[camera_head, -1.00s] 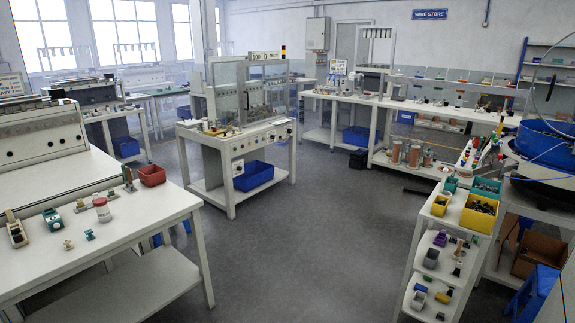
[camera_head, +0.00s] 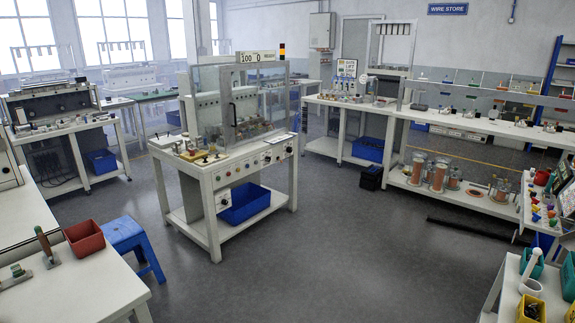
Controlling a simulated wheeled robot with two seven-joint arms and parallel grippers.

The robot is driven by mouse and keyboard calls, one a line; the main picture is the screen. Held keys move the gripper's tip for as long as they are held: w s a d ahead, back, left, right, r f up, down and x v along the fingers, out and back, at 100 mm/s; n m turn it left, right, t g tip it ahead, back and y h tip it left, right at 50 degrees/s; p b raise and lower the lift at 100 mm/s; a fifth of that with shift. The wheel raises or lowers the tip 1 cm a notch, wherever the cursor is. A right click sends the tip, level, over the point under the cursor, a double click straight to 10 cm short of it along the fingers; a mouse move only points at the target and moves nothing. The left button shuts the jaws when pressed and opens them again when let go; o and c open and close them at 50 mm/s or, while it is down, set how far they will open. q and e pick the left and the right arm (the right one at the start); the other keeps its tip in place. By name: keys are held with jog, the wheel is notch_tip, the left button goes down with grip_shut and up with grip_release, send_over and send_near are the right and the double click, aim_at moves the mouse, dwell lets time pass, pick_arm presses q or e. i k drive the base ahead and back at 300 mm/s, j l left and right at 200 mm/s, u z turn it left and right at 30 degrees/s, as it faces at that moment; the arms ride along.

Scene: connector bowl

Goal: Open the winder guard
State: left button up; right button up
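The winder is most likely the white machine bench (camera_head: 222,180) in the middle of the room. A clear-panelled guard (camera_head: 240,105) with a dark upright handle stands on its top, and the guard looks closed. A "100 0" display (camera_head: 257,57) and an orange-topped signal light (camera_head: 282,50) are above it. Small knobs and parts lie on the open left part of the bench top. Neither of my grippers shows in the view.
A blue stool (camera_head: 128,238) stands beside the white table (camera_head: 75,285) at left, which holds a red bin (camera_head: 85,240). A shelf unit with coloured bins (camera_head: 532,262) is at lower right. The grey floor (camera_head: 340,255) in front of the bench is clear.

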aim_at(230, 107)
jog(key=i, duration=2.75)
jog(key=i+l+u, duration=0.1)
jog(key=i, duration=1.25)
